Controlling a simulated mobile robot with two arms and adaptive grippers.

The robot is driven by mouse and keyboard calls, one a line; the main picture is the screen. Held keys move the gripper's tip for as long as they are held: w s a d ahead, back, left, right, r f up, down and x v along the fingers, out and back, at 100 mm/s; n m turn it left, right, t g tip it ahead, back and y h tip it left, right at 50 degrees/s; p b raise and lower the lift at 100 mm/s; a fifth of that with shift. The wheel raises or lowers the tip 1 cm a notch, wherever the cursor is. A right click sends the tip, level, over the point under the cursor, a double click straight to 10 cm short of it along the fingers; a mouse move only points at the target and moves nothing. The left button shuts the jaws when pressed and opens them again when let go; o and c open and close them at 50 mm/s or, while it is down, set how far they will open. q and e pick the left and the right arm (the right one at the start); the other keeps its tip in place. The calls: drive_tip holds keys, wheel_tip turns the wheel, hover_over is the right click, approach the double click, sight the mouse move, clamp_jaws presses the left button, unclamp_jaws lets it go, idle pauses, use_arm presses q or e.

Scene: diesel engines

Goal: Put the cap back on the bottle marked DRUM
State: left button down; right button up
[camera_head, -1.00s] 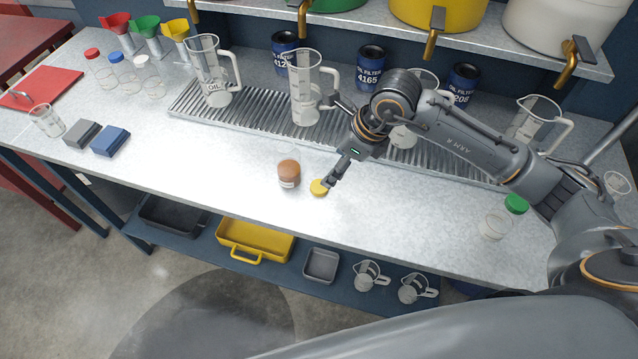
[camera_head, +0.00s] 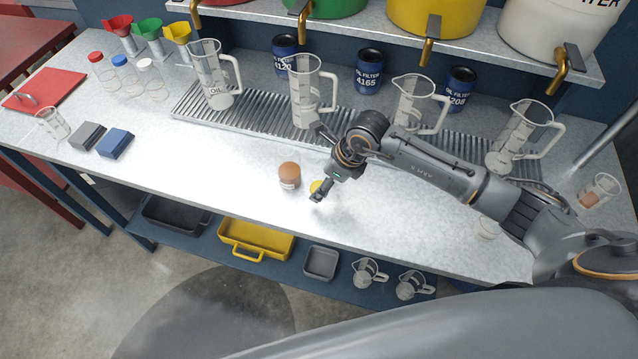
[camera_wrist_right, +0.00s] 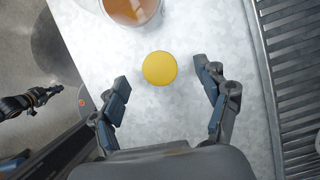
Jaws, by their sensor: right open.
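A small yellow cap (camera_head: 316,186) lies on the bench, partly hidden by my right gripper in the head view. In the right wrist view the cap (camera_wrist_right: 160,68) shows whole, between and slightly ahead of the fingers. My right gripper (camera_wrist_right: 162,77) is open and empty, with a fingertip on each side of the cap and a gap to both. A clear bottle (camera_head: 289,183) with amber-brown liquid stands upright just left of the cap; its label is too small to read. The bottle (camera_wrist_right: 133,10) is cut off at the wrist view's top. My left gripper (camera_wrist_right: 42,97) seems to show small at the wrist view's left edge.
Measuring jugs (camera_head: 310,92) stand on the slatted drip tray (camera_head: 262,127) behind. Bottles with red, blue and white caps (camera_head: 122,72) stand at the back left. Grey and blue blocks (camera_head: 115,143) lie on the left. The bench between blocks and bottle is clear.

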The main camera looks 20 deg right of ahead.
drive_tip(key=shift+x, duration=0.75)
drive_tip(key=shift+c, duration=0.3)
drive_tip(key=c, duration=0.7)
drive_tip(key=shift+c, duration=0.2)
drive_tip(key=shift+r, duration=0.15)
drive_tip(key=shift+r, duration=0.25)
wheel_tip(320, 180, up, 2)
drive_tip(key=shift+r+b, duration=0.1)
drive_tip(key=shift+b, duration=0.2)
drive_tip(key=s+r+b, duration=0.4)
drive_tip(key=s+r, duration=0.6)
drive_tip(key=s, duration=0.4)
drive_tip(key=shift+a+b, duration=0.25)
drive_tip(key=shift+b, duration=0.15)
